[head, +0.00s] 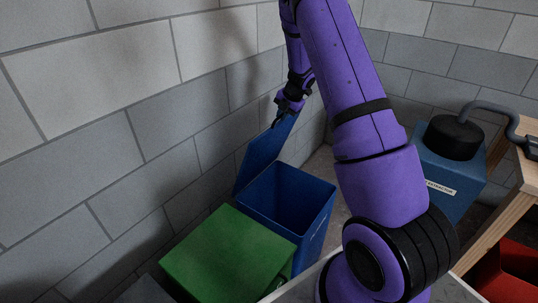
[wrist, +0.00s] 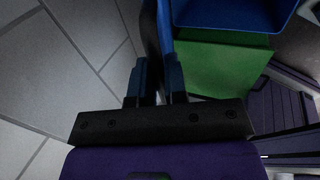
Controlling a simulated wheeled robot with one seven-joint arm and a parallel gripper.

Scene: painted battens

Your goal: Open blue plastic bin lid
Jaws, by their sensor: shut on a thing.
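The blue plastic bin (head: 313,222) stands near the wall with its top uncovered and its dark inside showing. Its blue lid (head: 260,158) is swung up on the wall side and stands steeply tilted. My gripper (head: 277,118) is at the upper edge of the lid. In the wrist view my gripper's two fingers (wrist: 155,78) are shut on the lid (wrist: 165,30), which runs up between them. The bin's rim also shows at the top right of the wrist view (wrist: 235,12). My arm hides part of the area right of the bin.
A green bin (head: 225,255) with its lid down stands next to the blue bin, nearer me. The grey block wall (head: 95,130) is close behind the raised lid. At right are a blue extractor box (head: 450,180), a wooden frame (head: 500,205) and a red container (head: 508,272).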

